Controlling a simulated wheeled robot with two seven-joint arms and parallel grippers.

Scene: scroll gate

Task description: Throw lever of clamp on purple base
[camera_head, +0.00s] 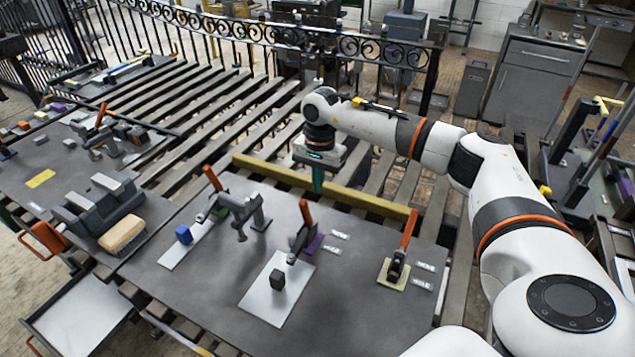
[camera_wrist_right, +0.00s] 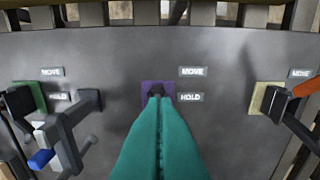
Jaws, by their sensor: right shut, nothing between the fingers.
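The clamp on the purple base (camera_head: 315,244) stands mid-table in the head view, its orange-red lever (camera_head: 306,214) pointing up. In the right wrist view its purple base (camera_wrist_right: 146,89) shows behind my fingertips, with a dark part of the clamp; the lever is hidden there. My right gripper (camera_head: 318,184) has teal fingers pressed together, empty. In the head view it hangs above the table's far side, beyond the clamp. The fingers (camera_wrist_right: 158,110) also fill the middle of the right wrist view. I cannot tell whether they touch the clamp. My left gripper is out of view.
A green-based clamp (camera_head: 222,205) stands to the left, a yellow-based clamp (camera_head: 394,270) to the right. MOVE and HOLD labels (camera_wrist_right: 192,72) lie beside the bases.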

